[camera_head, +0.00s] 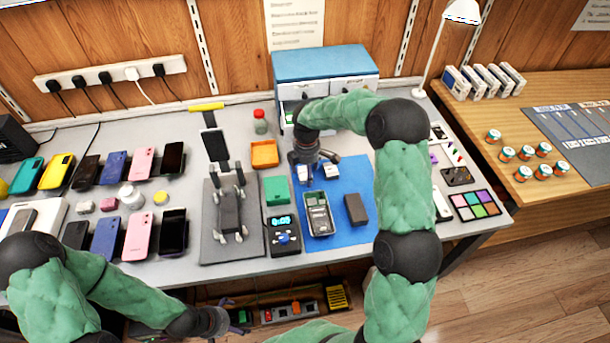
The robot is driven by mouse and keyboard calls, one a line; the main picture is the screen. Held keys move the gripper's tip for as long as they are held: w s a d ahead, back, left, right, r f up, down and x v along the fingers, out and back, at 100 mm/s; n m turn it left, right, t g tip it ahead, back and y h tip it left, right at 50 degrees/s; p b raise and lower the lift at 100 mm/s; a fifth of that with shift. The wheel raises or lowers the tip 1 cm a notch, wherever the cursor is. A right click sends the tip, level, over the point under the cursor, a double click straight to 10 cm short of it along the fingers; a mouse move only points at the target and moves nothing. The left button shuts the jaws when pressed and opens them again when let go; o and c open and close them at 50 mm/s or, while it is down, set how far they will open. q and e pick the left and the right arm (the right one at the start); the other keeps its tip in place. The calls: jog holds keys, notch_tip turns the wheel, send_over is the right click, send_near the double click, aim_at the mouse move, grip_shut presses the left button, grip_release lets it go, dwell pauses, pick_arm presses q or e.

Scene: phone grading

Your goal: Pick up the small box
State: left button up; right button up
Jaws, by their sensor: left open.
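A dark brown block (356,209) and a green box (276,190) are nearby. My left gripper (229,313) is open and empty, low in front of the table edge, away from the boxes.
A grey stand (231,215) and an orange tray (264,153) are to the left. A drawer cabinet (325,64) stands behind. Rows of phones fill the left side.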

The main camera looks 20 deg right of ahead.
jog(key=c, duration=0.6)
jog(key=shift+r, duration=0.1)
